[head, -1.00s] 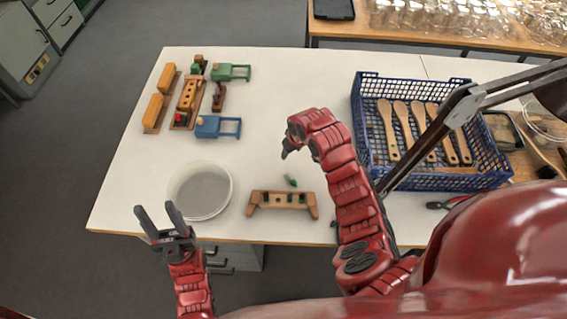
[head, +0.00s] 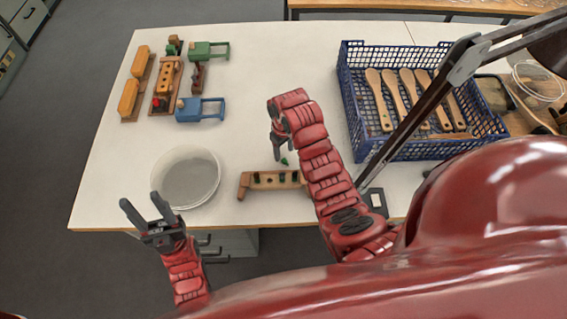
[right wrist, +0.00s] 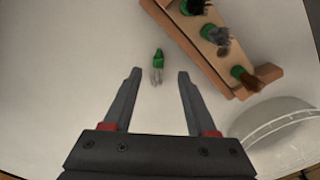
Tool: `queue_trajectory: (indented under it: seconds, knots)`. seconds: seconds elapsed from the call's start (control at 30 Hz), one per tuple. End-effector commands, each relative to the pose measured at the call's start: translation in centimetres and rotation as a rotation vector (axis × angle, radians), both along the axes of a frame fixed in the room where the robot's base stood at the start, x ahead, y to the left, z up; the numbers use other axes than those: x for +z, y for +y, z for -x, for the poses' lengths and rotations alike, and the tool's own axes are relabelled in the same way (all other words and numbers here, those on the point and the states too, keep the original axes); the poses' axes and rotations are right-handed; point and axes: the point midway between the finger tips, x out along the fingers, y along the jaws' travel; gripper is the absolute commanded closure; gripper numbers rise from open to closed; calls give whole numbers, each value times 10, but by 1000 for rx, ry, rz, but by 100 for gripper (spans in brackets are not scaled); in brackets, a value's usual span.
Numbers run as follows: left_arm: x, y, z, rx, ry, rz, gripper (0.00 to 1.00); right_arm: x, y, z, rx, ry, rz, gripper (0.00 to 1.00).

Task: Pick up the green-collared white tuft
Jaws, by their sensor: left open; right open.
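The green-collared white tuft (right wrist: 157,70) lies alone on the white table. In the right wrist view it lies between the lines of my right gripper's fingers, near their tips (right wrist: 160,74). Its green collar points away and its whitish bristles point toward the gripper. In the head view the green collar (head: 284,161) shows just below my right gripper (head: 281,149), which is open and empty. I cannot tell the exact height of the fingers above the table. My left gripper (head: 142,202) is open and empty at the table's front left edge.
A wooden rack (head: 245,184) beside the tuft holds green-collared tufts with dark, grey and brown bristles. A round white tub (head: 185,177) stands to the left.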

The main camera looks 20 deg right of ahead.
Motion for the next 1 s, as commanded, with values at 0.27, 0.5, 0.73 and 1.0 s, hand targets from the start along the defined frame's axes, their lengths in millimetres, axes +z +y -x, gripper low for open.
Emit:
queue_trajectory:
  seconds: [0.27, 0.5, 0.73, 1.0]
  knots:
    - [20, 0, 0, 0, 0, 0, 50, -15, -1, -1, 0, 6, 1, 43]
    - [33, 0, 0, 0, 0, 0, 50, -41, -1, -3, -1, 3, -1, 43]
    - [35, 0, 0, 0, 0, 0, 50, -53, -1, -3, 0, 1, 0, 43]
    - [35, 0, 0, 0, 0, 0, 50, -53, -1, -3, 0, 0, 0, 55]
